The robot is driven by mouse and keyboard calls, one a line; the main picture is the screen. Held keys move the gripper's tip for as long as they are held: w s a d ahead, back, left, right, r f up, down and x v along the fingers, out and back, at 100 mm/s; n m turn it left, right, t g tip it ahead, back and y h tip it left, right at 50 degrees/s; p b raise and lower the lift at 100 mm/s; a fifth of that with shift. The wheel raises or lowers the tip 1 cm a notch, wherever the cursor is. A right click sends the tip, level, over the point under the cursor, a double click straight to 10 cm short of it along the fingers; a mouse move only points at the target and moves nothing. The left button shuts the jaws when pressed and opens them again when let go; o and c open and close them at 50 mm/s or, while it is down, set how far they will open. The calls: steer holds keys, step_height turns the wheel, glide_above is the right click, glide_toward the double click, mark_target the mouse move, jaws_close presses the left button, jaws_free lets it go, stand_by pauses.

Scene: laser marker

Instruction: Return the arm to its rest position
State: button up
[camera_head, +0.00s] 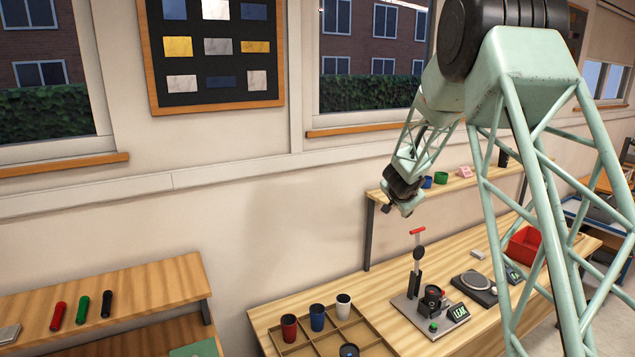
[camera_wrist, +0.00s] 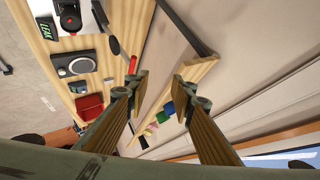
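My green lattice arm (camera_head: 560,190) reaches up from the right and bends over toward the wall. My gripper (camera_head: 401,207) hangs in the air above the workbench (camera_head: 385,310), in front of the small wall shelf and above the red-handled press. In the wrist view my gripper (camera_wrist: 160,80) has its two wooden-looking fingers well apart, with nothing between them. Nothing appears to touch the gripper.
A press device (camera_head: 416,275) with a "LEAK" display, a round-plate scale (camera_head: 474,282) and a red bin (camera_head: 523,245) stand on the bench. A compartment tray (camera_head: 375,348) has red, blue and white cups. The wall shelf (camera_head: 460,182) holds small coloured items.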

steer(key=s+a+r+n+g+y+b, duration=0.1)
steer(key=s+a+r+n+y+b, duration=0.25)
steer(key=s, duration=0.75)
steer(key=s+a+r+n+b, duration=0.1)
steer(key=s+a+r+b, duration=0.4)
steer(key=s, duration=0.6)
steer(key=s+a+r+n+g+y+b, duration=0.1)
steer(key=s+a+r+n, duration=0.3)
steer(key=s, duration=0.7)
steer(key=s+d+f+n+g+b, duration=0.1)
steer(key=s+f+b, duration=0.2)
steer(key=s, duration=1.2)
steer(key=s+d+f+n+g+h+b, duration=0.1)
steer(key=s+f+b, duration=0.2)
steer(key=s, duration=1.2)
steer(key=s+d+f+n+g+b, duration=0.1)
steer(key=s+f, duration=0.7)
steer(key=s, duration=0.8)
steer(key=shift+f+n+g+b, duration=0.3)
steer(key=shift+g+b, duration=0.2)
steer(key=shift+b, duration=0.45)
